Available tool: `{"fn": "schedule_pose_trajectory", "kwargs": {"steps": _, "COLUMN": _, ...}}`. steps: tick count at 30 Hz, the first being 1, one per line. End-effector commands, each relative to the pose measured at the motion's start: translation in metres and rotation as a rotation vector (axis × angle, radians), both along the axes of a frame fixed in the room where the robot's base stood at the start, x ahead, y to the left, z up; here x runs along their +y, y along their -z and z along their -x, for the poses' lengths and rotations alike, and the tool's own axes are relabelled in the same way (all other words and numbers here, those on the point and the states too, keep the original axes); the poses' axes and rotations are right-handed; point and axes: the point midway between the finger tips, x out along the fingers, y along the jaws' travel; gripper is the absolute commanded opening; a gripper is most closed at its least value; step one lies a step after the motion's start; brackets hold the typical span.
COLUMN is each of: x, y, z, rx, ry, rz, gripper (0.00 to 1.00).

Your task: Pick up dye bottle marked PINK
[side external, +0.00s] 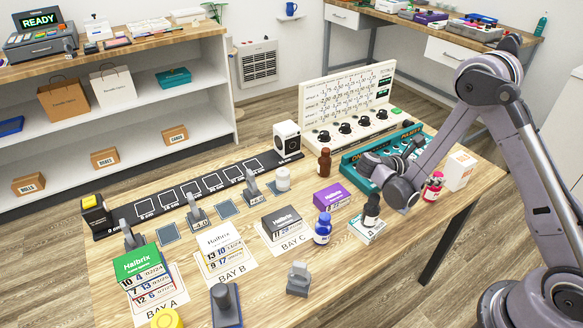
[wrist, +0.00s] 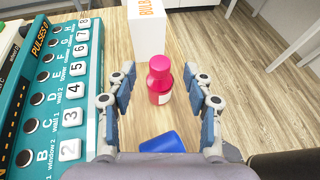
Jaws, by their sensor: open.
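The pink dye bottle (side external: 433,188) stands upright on the wooden table, just right of my gripper in the side view. In the wrist view the pink bottle (wrist: 160,72) shows a pink-red cap and body with a pale label, whose words I cannot read. My gripper (wrist: 158,80) is open, with one blue-padded finger on each side of the bottle. The bottle appears ahead between the fingertips, and contact is not visible. In the side view my wrist partly hides the fingers. Other bottles are blue (side external: 322,230), brown (side external: 324,161) and dark (side external: 371,209).
A white and orange box (side external: 460,170) stands close behind the bottle; it also shows in the wrist view (wrist: 146,14). A teal switch panel (wrist: 97,62) lies left of my gripper. A blue object (wrist: 162,143) is low in the wrist view. Floor shows beyond the table edge at right.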

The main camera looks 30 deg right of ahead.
Motion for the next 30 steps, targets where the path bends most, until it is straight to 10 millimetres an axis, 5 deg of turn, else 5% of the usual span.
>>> {"fn": "schedule_pose_trajectory", "kwargs": {"steps": 13, "x": -0.018, "y": 0.008, "z": 0.004, "rx": 0.000, "ry": -0.002, "rz": 0.000, "gripper": 0.52}}
{"fn": "schedule_pose_trajectory", "kwargs": {"steps": 18, "x": -0.017, "y": 0.008, "z": 0.004, "rx": 0.001, "ry": -0.001, "rz": 0.000, "gripper": 0.03}}
{"fn": "schedule_pose_trajectory", "kwargs": {"steps": 30, "x": -0.017, "y": 0.006, "z": 0.004, "rx": 0.001, "ry": -0.001, "rz": 0.000, "gripper": 0.00}}
